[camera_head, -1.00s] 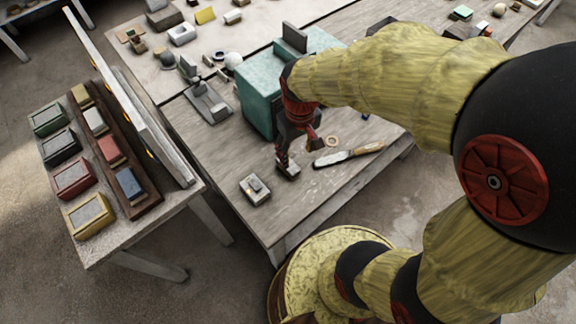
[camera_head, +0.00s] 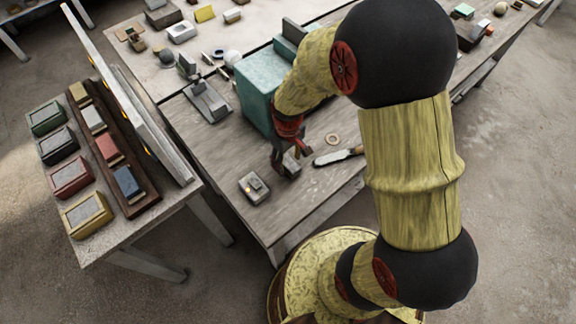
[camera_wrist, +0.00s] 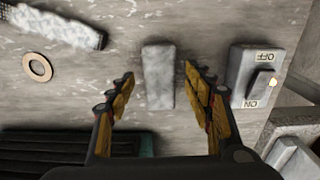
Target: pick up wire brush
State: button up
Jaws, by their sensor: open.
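The long-handled tool (camera_head: 338,156), which looks like the wire brush, lies on the workbench to the right of my gripper, its handle partly hidden by my arm. In the wrist view its pale, mottled body (camera_wrist: 58,26) with a dark edged end lies at the upper left, outside the fingers. My gripper (camera_head: 287,165) is open and points down at the bench. In the wrist view a pale grey rectangular block (camera_wrist: 158,76) shows in the gap between the open fingers (camera_wrist: 158,78). I cannot tell whether the fingers touch it.
A switch box (camera_head: 254,187) marked ON and OFF stands left of my gripper and also shows in the wrist view (camera_wrist: 254,77). A flat ring (camera_head: 332,139) lies near the tool. A teal box (camera_head: 257,93) stands behind. The bench's front edge is clear.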

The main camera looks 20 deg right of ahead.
notch_tip(320, 180, down, 2)
jog(key=shift+f, duration=0.1)
jog(key=shift+c, duration=0.4)
jog(key=c, duration=1.1)
jog(key=shift+c, duration=0.6)
